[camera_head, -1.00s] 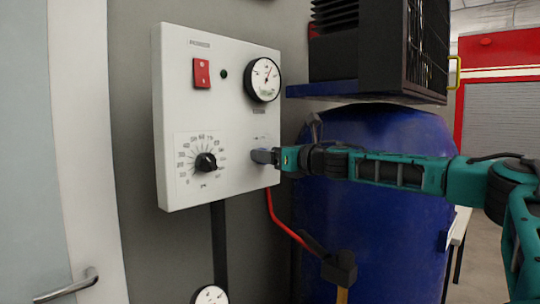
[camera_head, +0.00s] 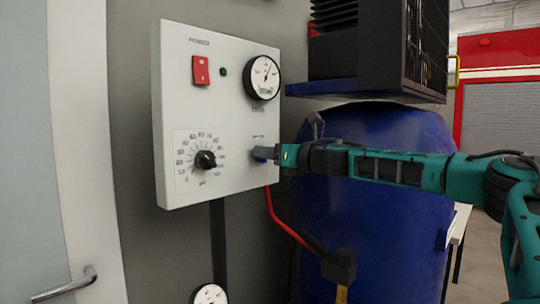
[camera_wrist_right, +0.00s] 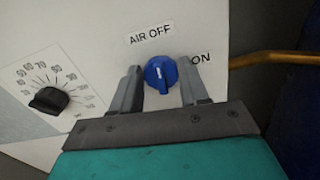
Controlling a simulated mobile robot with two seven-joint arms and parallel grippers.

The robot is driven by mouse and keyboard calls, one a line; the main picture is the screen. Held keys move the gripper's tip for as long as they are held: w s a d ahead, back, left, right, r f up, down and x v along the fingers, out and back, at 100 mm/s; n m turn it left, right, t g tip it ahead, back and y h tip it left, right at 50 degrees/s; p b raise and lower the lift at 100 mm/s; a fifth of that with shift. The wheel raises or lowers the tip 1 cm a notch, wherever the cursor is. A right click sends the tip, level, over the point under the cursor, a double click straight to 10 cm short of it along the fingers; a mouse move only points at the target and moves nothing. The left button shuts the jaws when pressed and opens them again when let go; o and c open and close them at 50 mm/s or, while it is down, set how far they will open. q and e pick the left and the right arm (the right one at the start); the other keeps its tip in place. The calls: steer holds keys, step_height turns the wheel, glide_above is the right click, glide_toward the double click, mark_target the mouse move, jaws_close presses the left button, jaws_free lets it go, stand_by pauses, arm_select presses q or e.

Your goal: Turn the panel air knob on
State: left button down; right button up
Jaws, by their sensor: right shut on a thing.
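The blue air knob (camera_wrist_right: 160,73) sits on the white panel, below an "AIR OFF" label (camera_wrist_right: 151,33) and left of an "ON" label (camera_wrist_right: 201,58) in the right wrist view. Its ridge runs roughly up and down in that view. My right gripper (camera_wrist_right: 159,68) has one finger on each side of the knob and is shut on it. In the head view my right gripper (camera_head: 257,153) reaches in from the right to the panel's lower right, where its fingers hide the knob. My left gripper is not in view.
The white panel (camera_head: 220,120) also carries a red switch (camera_head: 201,70), a round gauge (camera_head: 262,77) and a black dial knob (camera_head: 205,160). A blue tank (camera_head: 375,225) stands right of the panel, behind my arm. A red hose (camera_head: 283,228) hangs below the panel.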

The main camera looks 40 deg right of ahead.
arm_select(q)
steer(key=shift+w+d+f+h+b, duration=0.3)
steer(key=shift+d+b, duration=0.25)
steer(key=shift+b, duration=0.25)
arm_select(e)
steer(key=m, duration=1.6)
steer(key=shift+d+f+m, duration=0.3)
steer(key=shift+d+f, duration=0.05)
steer(key=o, duration=1)
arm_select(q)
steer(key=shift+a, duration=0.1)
